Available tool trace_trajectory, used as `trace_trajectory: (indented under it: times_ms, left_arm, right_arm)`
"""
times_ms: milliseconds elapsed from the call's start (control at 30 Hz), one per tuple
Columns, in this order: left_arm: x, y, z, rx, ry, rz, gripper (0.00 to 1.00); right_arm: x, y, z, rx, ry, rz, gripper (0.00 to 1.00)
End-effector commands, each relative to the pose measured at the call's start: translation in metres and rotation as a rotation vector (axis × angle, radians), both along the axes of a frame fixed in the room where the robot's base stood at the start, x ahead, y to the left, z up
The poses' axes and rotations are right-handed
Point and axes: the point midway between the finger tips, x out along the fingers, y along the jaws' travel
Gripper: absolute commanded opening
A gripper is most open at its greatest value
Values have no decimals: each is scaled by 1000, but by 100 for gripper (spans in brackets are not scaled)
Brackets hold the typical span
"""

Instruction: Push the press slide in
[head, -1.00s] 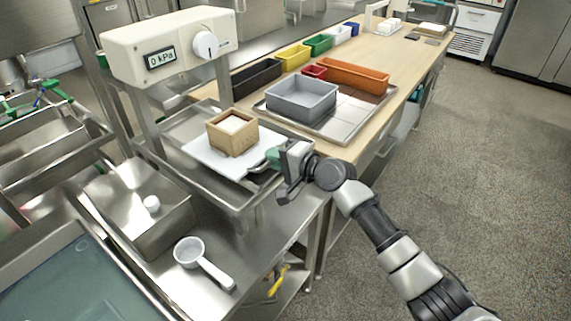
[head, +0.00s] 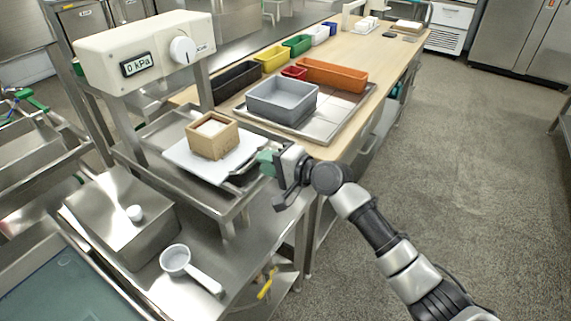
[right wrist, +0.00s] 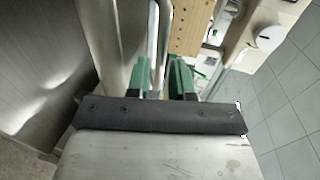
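The press slide is a flat white plate (head: 190,157) under the press head (head: 110,50). It carries a wooden mould box (head: 203,145) with white contents and sticks out towards the right front. A thin metal handle (head: 238,172) is at its right end. My right gripper (head: 268,160) is just right of the handle, with green fingers pointing left at the slide. In the right wrist view the two green fingers (right wrist: 162,80) stand apart, and a metal bar (right wrist: 154,45) shows between or just beyond them; I cannot tell whether they touch it. My left gripper is not in view.
The press's metal tray (head: 215,205) lies beneath the slide. A steel box (head: 100,215) with a white knob and a white scoop (head: 176,260) are in front. A grey bin (head: 282,105) stands on a tray behind. The floor at right is clear.

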Motion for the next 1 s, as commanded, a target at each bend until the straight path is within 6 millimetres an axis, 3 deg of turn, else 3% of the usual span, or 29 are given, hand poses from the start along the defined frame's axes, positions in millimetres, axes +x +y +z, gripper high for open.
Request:
trace_trajectory:
  times_ms: [133,333,700,767,867,967,1000]
  left_arm:
    - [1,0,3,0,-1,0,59]
    - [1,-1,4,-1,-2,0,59]
    - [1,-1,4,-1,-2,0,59]
    - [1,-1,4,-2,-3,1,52]
    - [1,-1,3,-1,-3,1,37]
    - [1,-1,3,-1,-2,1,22]
    - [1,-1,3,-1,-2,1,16]
  right_arm:
    - [-18,-27,6,-3,-1,-2,22]
    - [-35,-49,12,-2,0,-1,22]
    - [-40,-55,14,-1,0,0,22]
    - [-40,-56,14,-2,1,-1,22]
    - [-36,-61,-5,-27,8,-25,22]
    - [-29,-79,-60,-116,17,-96,22]
    - [-29,-89,-92,-175,25,-130,22]
